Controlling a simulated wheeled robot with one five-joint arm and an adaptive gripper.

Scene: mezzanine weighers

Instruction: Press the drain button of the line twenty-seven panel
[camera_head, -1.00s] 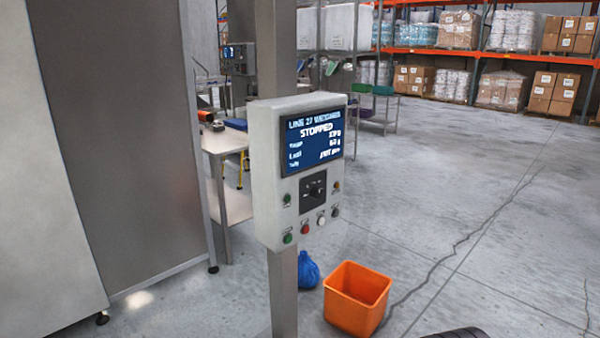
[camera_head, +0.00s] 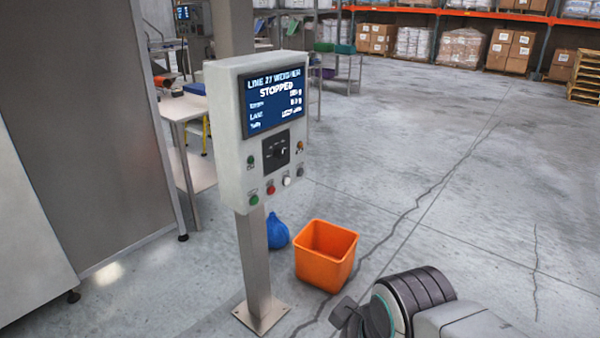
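The line 27 weigher panel (camera_head: 225,140) is a pale box on a metal post, and its screen (camera_head: 274,101) reads "STOPPED". Below the screen are a black rotary knob (camera_head: 282,151), a green button (camera_head: 251,160) at left and a small orange one (camera_head: 300,146) at right. The bottom row has a green button (camera_head: 254,199), a red button (camera_head: 270,189), a white button (camera_head: 287,181) and a grey one (camera_head: 300,172). Their labels are too small to read. My gripper (camera_head: 346,316) is low at right, apart from the panel; its fingers are not clear.
An orange bin (camera_head: 326,255) and a blue bag (camera_head: 277,232) stand on the floor right of the post (camera_head: 254,265). A large grey cabinet (camera_head: 100,120) stands at left, with a table (camera_head: 185,108) behind the panel. The floor at right is open.

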